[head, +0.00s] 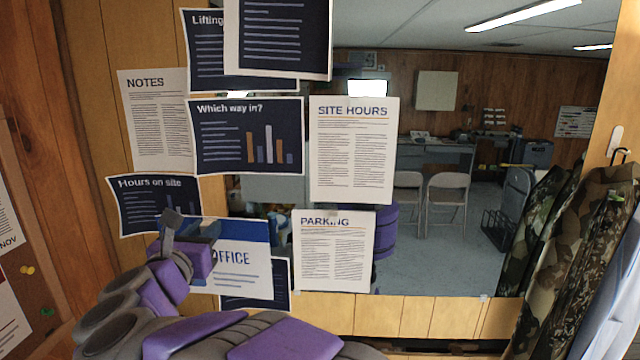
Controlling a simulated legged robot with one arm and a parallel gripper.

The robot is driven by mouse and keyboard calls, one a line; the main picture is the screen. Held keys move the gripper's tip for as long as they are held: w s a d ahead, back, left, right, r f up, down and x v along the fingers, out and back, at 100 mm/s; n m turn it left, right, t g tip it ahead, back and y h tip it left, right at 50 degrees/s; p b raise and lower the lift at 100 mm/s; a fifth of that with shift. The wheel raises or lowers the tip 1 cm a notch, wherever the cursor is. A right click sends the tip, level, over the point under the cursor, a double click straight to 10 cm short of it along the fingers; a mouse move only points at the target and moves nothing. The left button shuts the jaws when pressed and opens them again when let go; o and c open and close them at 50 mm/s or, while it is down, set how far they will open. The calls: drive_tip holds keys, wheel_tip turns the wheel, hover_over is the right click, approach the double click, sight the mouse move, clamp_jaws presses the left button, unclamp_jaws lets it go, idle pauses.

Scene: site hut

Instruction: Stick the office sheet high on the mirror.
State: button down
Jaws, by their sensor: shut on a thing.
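The office sheet (242,262) is white with a blue top band and the word OFFICE, its left part hidden by my gripper. My gripper (190,243) is shut on the sheet's left side, at the mirror's lower left. The sheet overlaps a dark sheet (283,283) behind it; I cannot tell if it touches the mirror. The mirror (450,268) fills the middle and right, reflecting a room with chairs and a desk. A SITE HOURS sheet (351,150) and a PARKING sheet (333,252) are on it.
More sheets crowd the mirror's left edge: a dark one at the top (283,38), Lifting (208,65), Which way in? (246,136), Hours on site (150,203) and NOTES (157,120). The mirror's upper right is bare. Camouflage clothing (590,225) hangs at right.

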sight(227, 238)
drive_tip(key=shift+m+h, duration=0.3)
drive_tip(key=shift+h, duration=0.2)
drive_tip(key=w+d+f, duration=0.2)
drive_tip(key=w+d, duration=0.1)
drive_tip(key=shift+w+d+f, duration=0.2)
drive_tip(key=shift+w+f, duration=0.1)
drive_tip(key=shift+f, duration=0.1)
drive_tip(key=w+d+f+m+h+b, duration=0.1)
drive_tip(key=w+d+f, duration=0.25)
drive_tip(key=d, duration=0.45)
drive_tip(key=w+d+f+h+b, duration=0.1)
drive_tip(key=w+d+f, duration=0.1)
drive_tip(key=d+f, duration=0.45)
drive_tip(key=s+d+f+b, duration=0.1)
drive_tip(key=d+f, duration=0.4)
drive_tip(key=d, duration=0.4)
drive_tip(key=s+d+f+b, duration=0.1)
drive_tip(key=d+f, duration=0.5)
drive_tip(key=d, duration=0.2)
drive_tip(key=shift+d+f+m+g+h+b, duration=0.15)
drive_tip(key=shift+d+m+g+h+b, duration=0.15)
drive_tip(key=shift+d+m+g, duration=0.1)
drive_tip(key=shift+d, duration=0.1)
